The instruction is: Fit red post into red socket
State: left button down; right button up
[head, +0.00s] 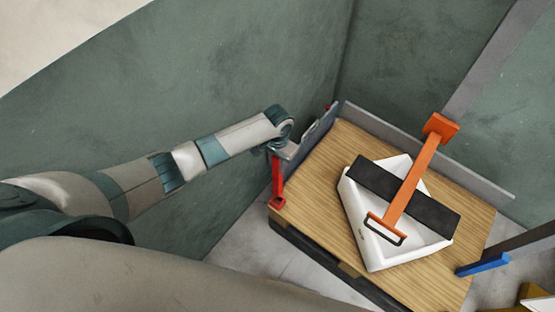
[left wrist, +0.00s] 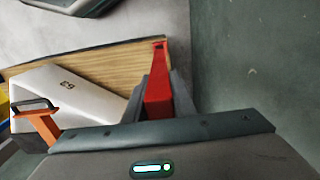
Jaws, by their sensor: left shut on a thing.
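My left gripper (head: 282,150) is shut on a red post (head: 278,180) at the left corner of the wooden board. In the left wrist view, the red post (left wrist: 158,85) sits between the two grey fingers of my left gripper (left wrist: 163,92) and reaches out past them. Its far end has a small dark mark and overlaps the board's edge in the picture. I cannot tell whether that end touches the board. No red socket can be made out for certain; a small red spot (head: 327,107) shows behind the gripper. My right gripper is not in view.
On the wooden board (head: 335,165) stands a white tray (head: 372,250) with a black block (head: 435,208) and an orange lever (head: 412,175) across it. A grey rail (head: 430,150) runs along the back. A blue bar (head: 485,265) is at the right. Green walls stand close behind.

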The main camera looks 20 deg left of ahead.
aim_at(278, 180)
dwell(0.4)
pick_arm(q)
jog(key=shift+r+p, duration=0.1)
jog(key=shift+p, duration=0.25)
jog(key=shift+f+b, duration=1.75)
jog(key=shift+f, duration=1.25)
jog(key=shift+p, duration=0.85)
jog(key=shift+f+b, duration=2)
jog(key=shift+f, duration=1.1)
jog(key=c, duration=1.4)
grip_release()
